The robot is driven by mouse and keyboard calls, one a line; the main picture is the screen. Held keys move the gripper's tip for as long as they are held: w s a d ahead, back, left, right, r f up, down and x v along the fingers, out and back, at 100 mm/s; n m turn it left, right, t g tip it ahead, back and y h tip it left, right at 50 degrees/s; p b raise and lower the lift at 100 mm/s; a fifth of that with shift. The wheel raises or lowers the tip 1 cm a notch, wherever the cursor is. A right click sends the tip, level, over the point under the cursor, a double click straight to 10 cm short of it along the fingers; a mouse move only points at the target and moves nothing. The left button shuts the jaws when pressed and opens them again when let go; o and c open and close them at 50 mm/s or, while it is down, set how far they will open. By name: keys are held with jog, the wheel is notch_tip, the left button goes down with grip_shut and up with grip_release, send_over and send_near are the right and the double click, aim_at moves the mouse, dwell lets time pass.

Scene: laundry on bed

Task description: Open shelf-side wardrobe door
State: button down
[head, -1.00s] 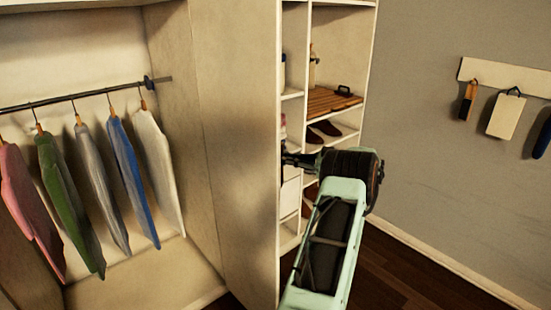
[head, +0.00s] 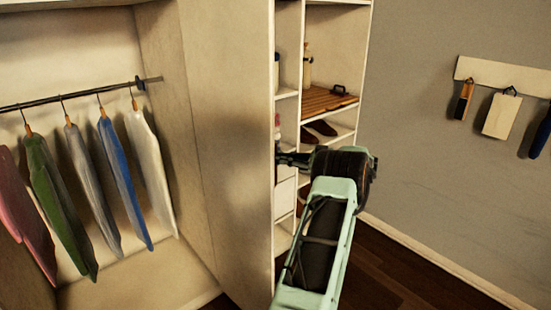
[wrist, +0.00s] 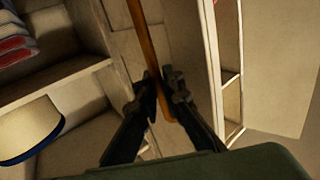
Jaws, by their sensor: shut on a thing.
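The shelf-side wardrobe door (head: 228,140) is a tall cream panel between the hanging section and the shelves in the head view. It stands out from the wardrobe front, with the hanging section open beside it. My gripper (wrist: 162,88) is shut on a long orange-brown bar handle (wrist: 139,30) in the wrist view, one dark finger on each side. In the head view my gripper (head: 283,159) is at the door's right edge, on the shelf side. The handle is hidden there by the door and my arm.
Several garments (head: 120,180) hang on a dark rod (head: 75,97) at left. Open shelves (head: 335,60) with shoes and a slatted wooden board stand right of the door. Items hang from a wall rack (head: 500,75). The dark floor (head: 385,270) is clear at lower right.

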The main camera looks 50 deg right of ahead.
jog(key=c, duration=2.1)
grip_release()
jog(key=shift+w, duration=0.1)
jog(key=v, duration=1.2)
jog(key=shift+r, duration=0.1)
